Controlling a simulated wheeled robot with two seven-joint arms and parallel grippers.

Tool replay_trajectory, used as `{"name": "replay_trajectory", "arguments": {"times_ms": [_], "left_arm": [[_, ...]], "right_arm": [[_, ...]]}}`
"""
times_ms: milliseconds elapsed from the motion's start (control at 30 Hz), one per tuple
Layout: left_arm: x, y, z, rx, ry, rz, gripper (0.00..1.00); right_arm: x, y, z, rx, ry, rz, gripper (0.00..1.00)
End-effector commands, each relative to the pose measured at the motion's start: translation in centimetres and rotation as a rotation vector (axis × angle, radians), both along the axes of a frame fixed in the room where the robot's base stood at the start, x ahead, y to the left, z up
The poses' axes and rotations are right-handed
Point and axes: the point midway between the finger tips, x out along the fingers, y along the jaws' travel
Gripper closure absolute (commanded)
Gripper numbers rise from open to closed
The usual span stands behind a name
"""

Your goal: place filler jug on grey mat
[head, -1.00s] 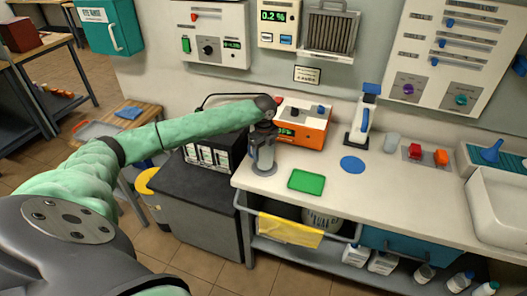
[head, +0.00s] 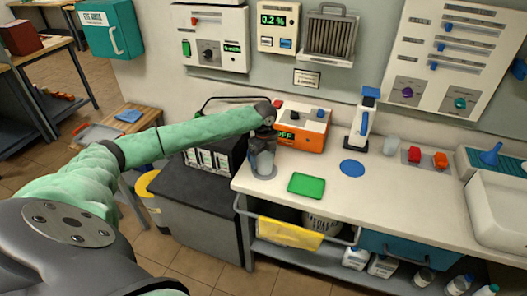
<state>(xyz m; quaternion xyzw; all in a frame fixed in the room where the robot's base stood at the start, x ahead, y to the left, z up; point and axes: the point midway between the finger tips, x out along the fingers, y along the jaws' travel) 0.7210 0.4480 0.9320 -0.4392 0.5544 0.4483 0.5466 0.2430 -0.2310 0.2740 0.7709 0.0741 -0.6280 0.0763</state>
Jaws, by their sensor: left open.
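A small grey-blue vessel that looks like the filler jug (head: 264,163) stands upright on the bench near its left end. The rim of a round grey mat (head: 268,176) shows beneath it, and the jug seems to rest on the mat. My left gripper (head: 262,147) is open, pointing down right above and around the top of the jug. Its dark fingers hide the upper part of the jug, so I cannot tell whether they touch it. My right gripper is not in view.
An orange charger box (head: 302,126) stands close behind the jug. A green mat (head: 306,184) and a round blue mat (head: 352,168) lie to the right.

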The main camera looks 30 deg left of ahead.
Motion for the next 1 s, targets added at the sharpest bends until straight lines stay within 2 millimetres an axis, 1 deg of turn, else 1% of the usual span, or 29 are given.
{"name": "replay_trajectory", "arguments": {"times_ms": [100, 200, 367, 500, 700, 900, 1000], "left_arm": [[0.1, 0.0, 0.7, 0.001, -0.002, 0.0, 0.19], [0.1, 0.0, 1.8, -0.001, -0.003, -0.001, 0.19], [0.2, 0.0, 4.3, 0.0, -0.003, 0.0, 0.19], [0.2, 0.0, 6.5, 0.0, -0.003, 0.0, 0.19], [0.3, 0.0, 9.6, 0.0, -0.003, -0.001, 0.19], [0.3, 0.0, 11.5, 0.0, -0.001, 0.0, 0.19], [0.3, 0.0, 11.9, 0.0, -0.001, 0.001, 0.19]], "right_arm": [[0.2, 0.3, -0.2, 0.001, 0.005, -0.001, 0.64], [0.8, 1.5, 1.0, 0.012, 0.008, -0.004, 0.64], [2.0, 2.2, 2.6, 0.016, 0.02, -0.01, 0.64], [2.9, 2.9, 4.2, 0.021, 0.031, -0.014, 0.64], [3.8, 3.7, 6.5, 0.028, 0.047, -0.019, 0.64], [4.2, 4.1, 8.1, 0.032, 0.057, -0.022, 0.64], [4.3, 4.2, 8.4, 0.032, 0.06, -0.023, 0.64]]}}
